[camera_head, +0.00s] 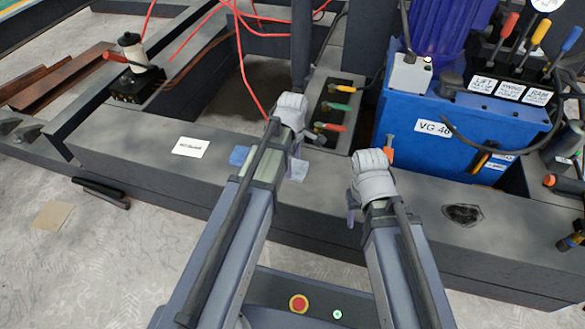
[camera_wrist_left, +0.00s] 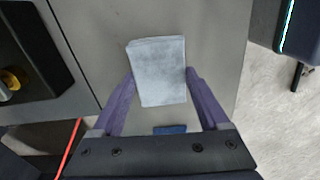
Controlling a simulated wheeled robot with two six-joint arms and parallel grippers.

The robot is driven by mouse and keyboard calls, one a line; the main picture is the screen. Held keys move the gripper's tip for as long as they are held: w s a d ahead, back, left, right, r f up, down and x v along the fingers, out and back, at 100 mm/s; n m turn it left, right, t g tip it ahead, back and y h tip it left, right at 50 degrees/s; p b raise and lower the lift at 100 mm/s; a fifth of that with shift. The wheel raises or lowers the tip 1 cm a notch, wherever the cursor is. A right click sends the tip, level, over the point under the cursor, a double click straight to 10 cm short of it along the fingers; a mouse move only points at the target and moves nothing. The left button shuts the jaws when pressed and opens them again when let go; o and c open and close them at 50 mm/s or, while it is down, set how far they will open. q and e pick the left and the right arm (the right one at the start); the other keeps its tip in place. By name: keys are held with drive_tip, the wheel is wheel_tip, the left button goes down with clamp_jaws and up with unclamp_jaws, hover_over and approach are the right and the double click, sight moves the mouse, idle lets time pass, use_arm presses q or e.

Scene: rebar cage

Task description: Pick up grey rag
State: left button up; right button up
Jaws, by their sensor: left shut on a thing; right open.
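The grey rag (camera_wrist_left: 158,68), a folded pale grey cloth, lies between the two purple fingers of my left gripper (camera_wrist_left: 160,76) in the left wrist view. The fingers touch its two sides, and the gripper is shut on it. In the head view, the rag (camera_head: 299,169) shows beside the left gripper (camera_head: 295,158), over the grey beam. I cannot tell whether it is clear of the surface. My right gripper (camera_head: 352,208) is open over the beam to the right, its fingers mostly hidden by its wrist.
A blue cloth (camera_head: 238,155) lies left of my left arm. A white label (camera_head: 190,147) and a dark patch (camera_head: 462,214) are on the beam (camera_head: 130,140). Colour-handled valves (camera_head: 335,107) and a blue pump unit (camera_head: 430,125) stand behind. Red hoses (camera_head: 240,60) hang at the back.

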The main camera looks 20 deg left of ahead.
use_arm(q)
wheel_tip(320, 180, up, 10)
drive_tip(key=p, duration=1)
